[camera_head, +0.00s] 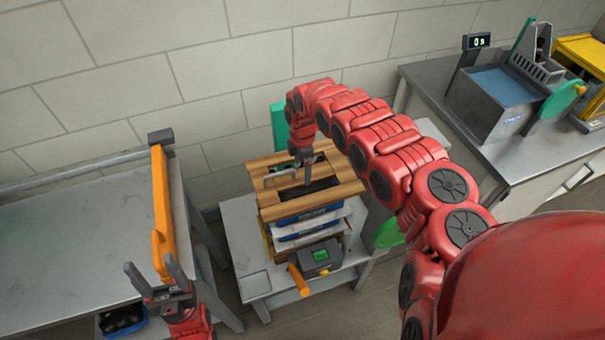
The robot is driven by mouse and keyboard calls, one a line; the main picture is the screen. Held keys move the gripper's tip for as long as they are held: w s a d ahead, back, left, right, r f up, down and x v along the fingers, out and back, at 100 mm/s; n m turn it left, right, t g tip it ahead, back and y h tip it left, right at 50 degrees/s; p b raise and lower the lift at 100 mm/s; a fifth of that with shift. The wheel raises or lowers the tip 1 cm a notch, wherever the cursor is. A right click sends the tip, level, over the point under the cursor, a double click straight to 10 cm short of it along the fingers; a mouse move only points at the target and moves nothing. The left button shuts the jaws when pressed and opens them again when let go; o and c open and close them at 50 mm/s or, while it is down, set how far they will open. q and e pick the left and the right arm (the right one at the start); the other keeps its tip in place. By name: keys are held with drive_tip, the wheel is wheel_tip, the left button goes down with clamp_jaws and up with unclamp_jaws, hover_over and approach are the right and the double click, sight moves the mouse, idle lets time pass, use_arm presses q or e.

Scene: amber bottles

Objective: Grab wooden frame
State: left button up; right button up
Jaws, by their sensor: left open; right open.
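The wooden frame (341,182) lies on top of a stack on a small grey table in the middle, with a dark opening in its centre. My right gripper (303,178) is open and points down over the frame's opening, close to its back left part; whether it touches the wood I cannot tell. My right arm reaches in from the right and hides part of the area behind. My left gripper (160,280) is open and empty at the lower left, near the edge of the left table and away from the frame.
Blue and white trays (306,228) sit under the frame. A grey box with an orange handle (299,280) stands at the table's front. An orange bar (161,205) edges the left table (70,250), whose top is clear. A blue basin (497,90) stands on the right counter.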

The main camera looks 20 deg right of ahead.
sight(303, 172)
drive_tip(key=shift+f, duration=1.25)
clamp_jaws()
